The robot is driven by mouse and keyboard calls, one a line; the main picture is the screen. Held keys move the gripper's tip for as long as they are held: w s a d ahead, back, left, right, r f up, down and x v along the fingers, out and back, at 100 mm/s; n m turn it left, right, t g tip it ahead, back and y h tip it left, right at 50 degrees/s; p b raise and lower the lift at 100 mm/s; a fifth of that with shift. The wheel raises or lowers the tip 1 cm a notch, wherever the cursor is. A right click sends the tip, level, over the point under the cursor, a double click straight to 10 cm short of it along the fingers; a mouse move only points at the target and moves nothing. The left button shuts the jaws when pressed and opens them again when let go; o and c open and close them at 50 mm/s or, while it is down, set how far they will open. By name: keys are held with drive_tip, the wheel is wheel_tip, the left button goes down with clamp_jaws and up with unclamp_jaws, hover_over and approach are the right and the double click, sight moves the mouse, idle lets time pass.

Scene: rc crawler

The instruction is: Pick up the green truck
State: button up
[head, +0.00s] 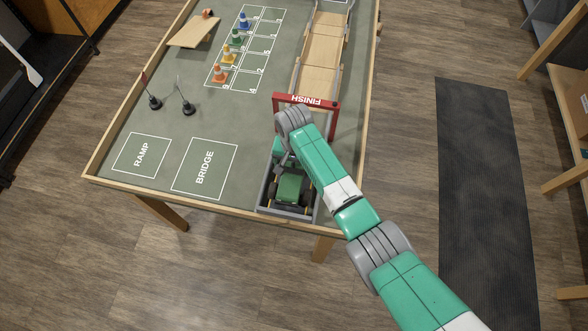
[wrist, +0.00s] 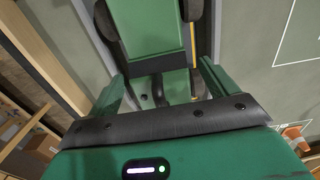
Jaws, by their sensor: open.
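The green truck (head: 291,188) with black wheels sits in a grey-walled bay (head: 288,211) at the near right corner of the table. It also shows in the wrist view (wrist: 150,25), at the top, with dark wheels on both sides. My gripper (head: 283,164) is at the truck's far end in the head view, partly hidden by my arm. In the wrist view my gripper (wrist: 163,78) is open, with its two green fingers apart and pointing toward the truck. I cannot tell whether the fingers touch it.
A red FINISH gate (head: 305,101) stands just beyond the bay, with a wooden track (head: 318,55) behind it. Several cones, including an orange one (head: 220,74), stand on a marked grid at left. RAMP and BRIDGE squares are empty. A raised wooden edge (head: 180,195) borders the table.

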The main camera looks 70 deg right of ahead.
clamp_jaws()
idle(0.4)
